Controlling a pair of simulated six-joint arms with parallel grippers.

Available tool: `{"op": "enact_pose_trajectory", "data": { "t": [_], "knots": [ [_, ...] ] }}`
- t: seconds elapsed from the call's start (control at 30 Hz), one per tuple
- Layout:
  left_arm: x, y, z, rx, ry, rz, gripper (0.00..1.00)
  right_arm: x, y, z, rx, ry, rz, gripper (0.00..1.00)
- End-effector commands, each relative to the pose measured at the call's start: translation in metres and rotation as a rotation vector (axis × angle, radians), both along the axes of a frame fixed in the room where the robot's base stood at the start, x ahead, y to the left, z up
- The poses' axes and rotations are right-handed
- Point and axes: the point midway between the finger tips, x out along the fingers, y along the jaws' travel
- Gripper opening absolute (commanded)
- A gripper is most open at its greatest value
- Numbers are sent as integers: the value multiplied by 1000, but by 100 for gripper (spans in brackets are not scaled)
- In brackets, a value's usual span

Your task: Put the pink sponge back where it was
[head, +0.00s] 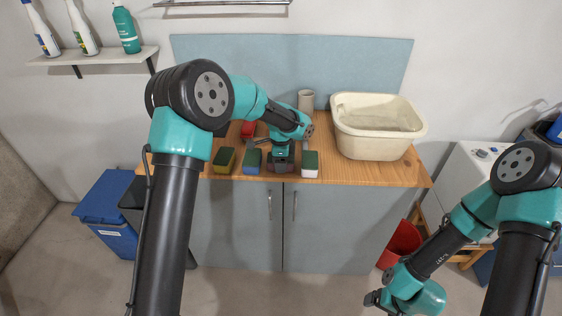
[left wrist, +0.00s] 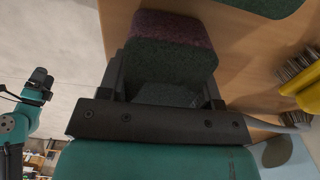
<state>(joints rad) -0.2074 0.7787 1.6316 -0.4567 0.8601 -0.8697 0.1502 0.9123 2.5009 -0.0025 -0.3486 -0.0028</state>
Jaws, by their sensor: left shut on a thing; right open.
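My left gripper (head: 283,157) is at the front of the wooden counter (head: 368,176), in the row of sponges. It is shut on the pink sponge, which shows in the left wrist view (left wrist: 172,27) with a dull purplish-pink body and a dark green scouring side. In the head view the gripper mostly hides it, and I cannot tell whether it touches the counter. A blue sponge (head: 252,166) with a green top stands left of it, and a white sponge (head: 310,172) with a green top stands right. My right gripper (head: 373,299) is open, low at the right, off the counter.
A yellow sponge (head: 222,165) ends the row at left. A red item (head: 248,129) lies behind. A cream basin (head: 372,146) fills the counter's right side, with a cup (head: 305,100) beside it. A brush with a yellow part (left wrist: 302,90) is near in the left wrist view.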

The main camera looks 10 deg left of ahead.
Motion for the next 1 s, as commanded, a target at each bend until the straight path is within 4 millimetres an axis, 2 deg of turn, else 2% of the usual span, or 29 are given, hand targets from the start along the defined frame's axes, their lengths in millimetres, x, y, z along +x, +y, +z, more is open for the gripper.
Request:
{"op": "enact_pose_trajectory", "data": {
  "t": [0.33, 0.37, 0.6, 0.87, 1.0],
  "knots": [
    [0, 0, -3, 0, 0, -1, 37, 0, 0, 0, 0, 0, 0, 84],
    [0, 0, -2, 0, -1, -1, 61, 0, 0, 0, 0, 0, 0, 84],
    [0, 0, -2, 0, -1, -1, 84, 0, 0, 0, 0, 0, 0, 84],
    [0, 0, -1, 0, -1, -1, 84, 0, 0, 0, 0, 0, 0, 84],
    [0, 0, 6, -1, -2, 0, 84, 0, 0, 0, 0, 0, 0, 84]
  ]
}}
